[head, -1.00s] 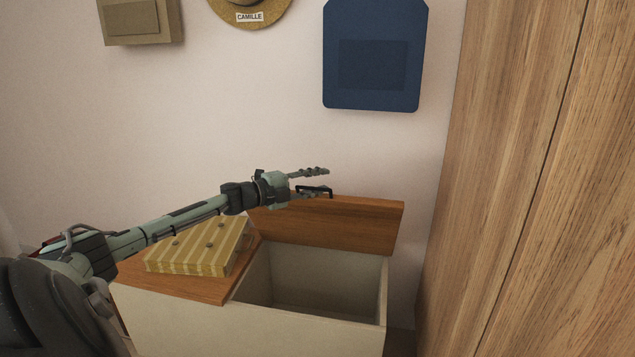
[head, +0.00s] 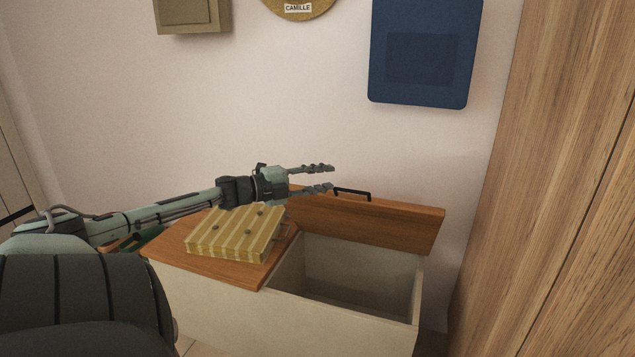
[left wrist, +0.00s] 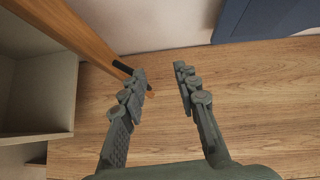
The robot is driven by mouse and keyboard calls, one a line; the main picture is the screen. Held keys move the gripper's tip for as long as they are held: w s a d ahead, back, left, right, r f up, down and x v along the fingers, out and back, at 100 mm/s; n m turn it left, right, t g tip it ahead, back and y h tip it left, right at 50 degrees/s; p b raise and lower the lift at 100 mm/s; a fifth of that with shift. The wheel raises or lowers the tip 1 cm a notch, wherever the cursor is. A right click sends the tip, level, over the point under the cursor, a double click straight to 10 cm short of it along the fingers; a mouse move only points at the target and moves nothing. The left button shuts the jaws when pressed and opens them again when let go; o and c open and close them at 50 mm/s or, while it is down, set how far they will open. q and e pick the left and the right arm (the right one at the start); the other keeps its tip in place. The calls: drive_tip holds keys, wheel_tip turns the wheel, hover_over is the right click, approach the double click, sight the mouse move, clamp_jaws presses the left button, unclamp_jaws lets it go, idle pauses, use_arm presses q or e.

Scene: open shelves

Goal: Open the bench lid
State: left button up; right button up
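The bench (head: 240,308) stands against the wall, with a cream body and wooden top. Its right lid (head: 400,222) is a wooden panel standing raised at the back, and the compartment below is open to view. A black handle (head: 352,194) sits on the lid's upper edge. My left gripper (head: 332,178) is open and empty, just left of the handle and above the lid. In the left wrist view, the open fingers (left wrist: 160,82) are spread, with the lid (left wrist: 84,38) and handle (left wrist: 122,67) to their left. My right gripper is not in view.
A tall wooden cabinet (head: 560,180) stands close on the right.

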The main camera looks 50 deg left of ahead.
use_arm(q)
drive_tip(key=shift+v, duration=0.85)
drive_tip(key=shift+d+f, duration=0.15)
drive_tip(key=shift+d, duration=0.2)
